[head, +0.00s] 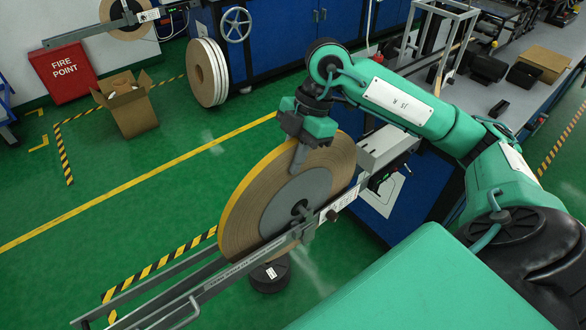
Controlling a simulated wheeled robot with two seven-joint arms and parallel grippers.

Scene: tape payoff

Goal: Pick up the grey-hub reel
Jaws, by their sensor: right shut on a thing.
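The grey-hub reel (252,203) is a large disc of brown tape with a yellow outer edge and a grey centre. It stands upright and a little tilted at the metal payoff frame (222,276), and a dark spindle end shows at its hub. The frame's rail crosses in front of its lower part. My right gripper (298,158) is shut on the reel's upper part, with one grey finger lying over the near face toward the hub. The other finger is hidden behind the reel. My left gripper is out of view.
A grey box unit (385,146) is just right of the reel. A black round base (270,275) is on the floor below. White reels (207,73) lean by the blue cabinets. An open carton (127,104) and red fire-point box (63,72) are at left. Green floor between is clear.

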